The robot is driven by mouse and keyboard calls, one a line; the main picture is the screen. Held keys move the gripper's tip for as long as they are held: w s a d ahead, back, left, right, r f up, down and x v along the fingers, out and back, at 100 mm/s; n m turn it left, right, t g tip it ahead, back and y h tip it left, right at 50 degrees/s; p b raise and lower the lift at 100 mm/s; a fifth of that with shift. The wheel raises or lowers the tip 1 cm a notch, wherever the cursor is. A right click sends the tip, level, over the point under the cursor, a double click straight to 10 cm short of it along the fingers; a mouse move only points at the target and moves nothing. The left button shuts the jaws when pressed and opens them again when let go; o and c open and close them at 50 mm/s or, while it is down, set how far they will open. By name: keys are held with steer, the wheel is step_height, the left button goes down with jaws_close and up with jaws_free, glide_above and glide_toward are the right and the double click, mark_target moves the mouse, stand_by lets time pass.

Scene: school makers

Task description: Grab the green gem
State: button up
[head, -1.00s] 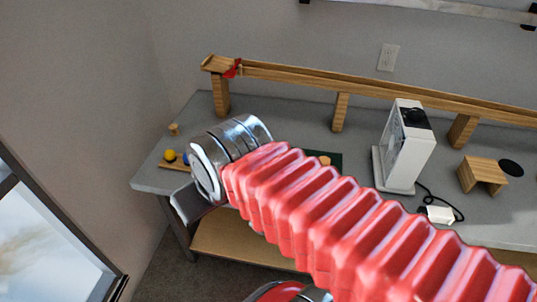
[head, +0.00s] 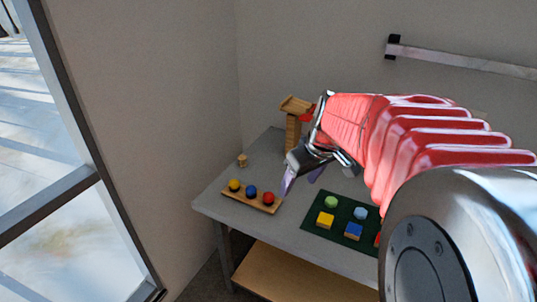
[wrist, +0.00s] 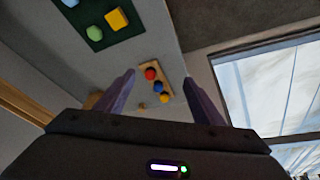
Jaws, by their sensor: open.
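The green gem (head: 331,202) is a small, light green rounded piece on the dark green mat (head: 312,233). It also shows at the upper left of the wrist view (wrist: 94,33), beside the yellow block (wrist: 116,19). My gripper (head: 302,182) is open and empty in the air, above and left of the mat in the head view. In the wrist view, my gripper's two fingers (wrist: 159,77) are spread apart, with the tray of balls between them in the picture. The gem lies outside the fingers, to their left.
A wooden tray (head: 236,198) holds yellow, blue and red balls. The yellow block (head: 326,219), a blue block (head: 353,231) and a light blue piece (head: 360,213) share the mat. A wooden post (head: 292,133) stands behind. The grey table (head: 215,204) has bare space between tray and mat.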

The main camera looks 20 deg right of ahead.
steer(key=w+d+f, duration=0.1)
steer(key=d+f, duration=0.4)
steer(key=d, duration=0.6)
steer(key=w+d+f, duration=0.2)
steer(key=d+f, duration=0.4)
steer(key=d, duration=0.5)
steer(key=shift+w+d+n, duration=0.2)
steer(key=shift+d+n, duration=0.1)
steer(key=shift+n, duration=0.1)
glide_above(333, 201)
steer(key=s, duration=0.3)
steer(key=shift+w+d+f, duration=0.1)
steer(key=shift+d+f, duration=0.05)
steer(key=shift+f, duration=1.85)
steer(key=shift+w+d+f, duration=0.1)
steer(key=shift+f, duration=1.9)
steer(key=shift+f, duration=0.1)
steer(key=shift+x, duration=2.5)
steer(key=shift+c, duration=0.3)
